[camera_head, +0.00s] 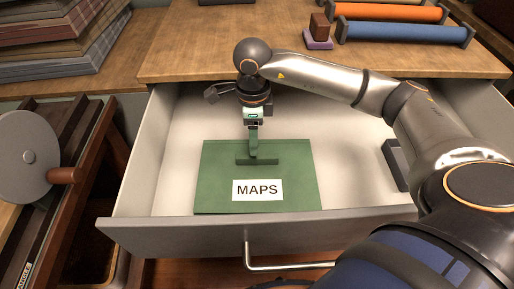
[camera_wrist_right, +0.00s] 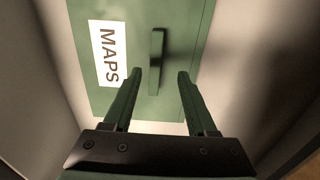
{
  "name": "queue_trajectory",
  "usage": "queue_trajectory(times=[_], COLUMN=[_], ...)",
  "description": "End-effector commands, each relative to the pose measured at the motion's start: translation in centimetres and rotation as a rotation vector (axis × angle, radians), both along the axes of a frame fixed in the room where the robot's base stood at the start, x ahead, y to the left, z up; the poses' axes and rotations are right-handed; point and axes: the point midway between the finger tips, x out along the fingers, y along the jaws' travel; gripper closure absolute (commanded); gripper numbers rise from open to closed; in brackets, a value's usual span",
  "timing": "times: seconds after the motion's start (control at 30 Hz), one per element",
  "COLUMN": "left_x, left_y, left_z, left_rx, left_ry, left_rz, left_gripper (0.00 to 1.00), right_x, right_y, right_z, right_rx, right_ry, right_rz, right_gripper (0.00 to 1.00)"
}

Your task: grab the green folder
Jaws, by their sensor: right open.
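The green folder (camera_head: 218,180) with a white MAPS label lies flat in the open drawer. A raised green grip bar (camera_head: 270,161) runs across its upper middle. My right gripper (camera_head: 253,155) is over the folder at this bar. In the right wrist view, the gripper (camera_wrist_right: 162,75) is open, with its fingertips apart and pointing toward the near end of the bar (camera_wrist_right: 157,62); the folder (camera_wrist_right: 183,30) fills the upper middle. I cannot tell whether the fingers touch the folder. My left gripper is not in view.
The grey drawer (camera_head: 180,236) is pulled out below a wooden counter (camera_head: 200,45). A dark block (camera_head: 395,160) sits at its right side. Blue (camera_head: 405,33) and orange rolls lie on the counter. A grey disc with a wooden knob (camera_head: 28,157) is at the left.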

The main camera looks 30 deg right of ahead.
Motion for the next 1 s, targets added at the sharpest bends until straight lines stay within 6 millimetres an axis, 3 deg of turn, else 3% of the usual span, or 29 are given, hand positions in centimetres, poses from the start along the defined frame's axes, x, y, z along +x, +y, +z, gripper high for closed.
queue_trajectory(times=[0.17,0.4,0.67,1.0], left_x=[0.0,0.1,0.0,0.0], left_y=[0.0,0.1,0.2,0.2], left_z=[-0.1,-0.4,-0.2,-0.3], left_rx=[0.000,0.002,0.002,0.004], left_ry=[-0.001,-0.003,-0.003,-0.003], left_rz=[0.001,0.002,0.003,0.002], left_gripper=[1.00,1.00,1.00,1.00], right_x=[-0.3,-0.6,-0.6,-0.6], right_y=[0.2,0.6,0.6,0.6], right_z=[-1.3,-4.9,-5.3,-5.2], right_rx=[0.000,0.000,-0.001,-0.001], right_ry=[0.002,0.002,-0.001,-0.001], right_rz=[0.001,0.000,0.001,0.001], right_gripper=[0.43,0.43,0.43,0.80])
